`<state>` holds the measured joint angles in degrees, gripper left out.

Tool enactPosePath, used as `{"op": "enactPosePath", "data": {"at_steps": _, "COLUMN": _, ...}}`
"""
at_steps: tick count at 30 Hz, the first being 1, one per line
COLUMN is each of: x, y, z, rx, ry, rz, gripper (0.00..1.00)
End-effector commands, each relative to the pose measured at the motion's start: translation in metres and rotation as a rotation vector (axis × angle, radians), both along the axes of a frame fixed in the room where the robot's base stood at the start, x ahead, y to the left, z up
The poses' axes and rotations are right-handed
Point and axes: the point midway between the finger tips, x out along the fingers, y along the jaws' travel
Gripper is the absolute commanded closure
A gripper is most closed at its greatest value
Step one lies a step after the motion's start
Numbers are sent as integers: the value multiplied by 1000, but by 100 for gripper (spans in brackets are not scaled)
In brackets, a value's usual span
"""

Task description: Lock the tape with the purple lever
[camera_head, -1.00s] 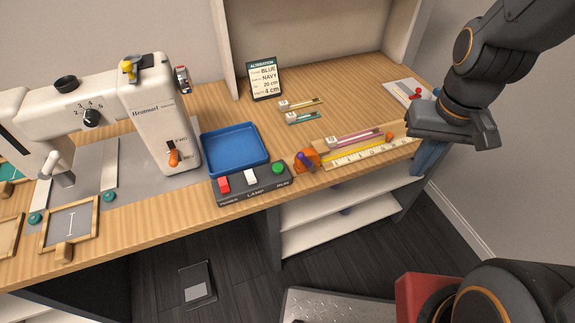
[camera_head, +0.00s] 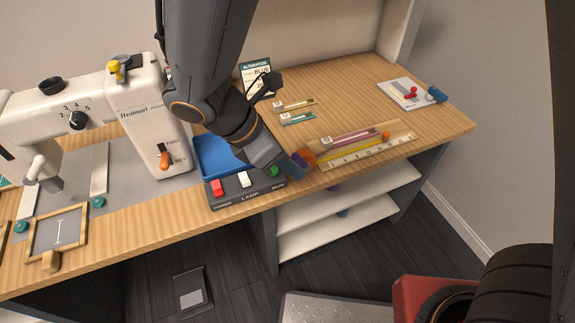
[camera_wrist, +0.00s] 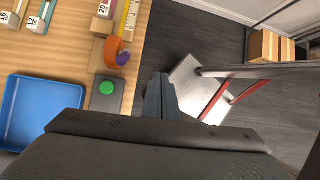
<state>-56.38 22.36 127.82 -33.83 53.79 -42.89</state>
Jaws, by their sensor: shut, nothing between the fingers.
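The orange tape holder (camera_head: 309,157) stands at the left end of the wooden ruler board (camera_head: 395,149). It also shows in the wrist view (camera_wrist: 111,48). The purple lever (camera_wrist: 123,58) is on the holder's front side, toward the bench edge. The yellow tape (camera_head: 352,156) lies out to the right along the board. My gripper (camera_head: 297,166) is shut and empty, just left of the holder and beside the lever; contact cannot be told from the head view. In the wrist view, its fingers (camera_wrist: 162,97) point past the bench edge, apart from the lever.
A switch box (camera_head: 230,189) with a green button (camera_wrist: 106,88) and a blue tray (camera_wrist: 40,112) sit left of the holder, partly under my arm. The sewing machine (camera_head: 150,125) stands farther left. Colored strips (camera_head: 298,104) lie behind.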

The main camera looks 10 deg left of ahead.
Motion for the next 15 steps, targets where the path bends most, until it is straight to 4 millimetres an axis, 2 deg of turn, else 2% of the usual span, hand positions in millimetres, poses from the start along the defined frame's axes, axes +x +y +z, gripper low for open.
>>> {"op": "enactPosePath", "data": {"at_steps": 1, "x": -7, "y": 18, "z": -2, "rx": -42, "ry": 7, "rz": 110, "gripper": 100}}
{"op": "enactPosePath", "data": {"at_steps": 6, "x": -21, "y": 59, "z": -1, "rx": -159, "ry": 16, "rz": 382, "gripper": 100}}
{"op": "enactPosePath", "data": {"at_steps": 10, "x": -28, "y": 74, "z": 0, "rx": -209, "ry": 17, "rz": 484, "gripper": 100}}
{"op": "enactPosePath", "data": {"at_steps": 15, "x": -30, "y": 80, "z": 1, "rx": -225, "ry": 16, "rz": 519, "gripper": 100}}
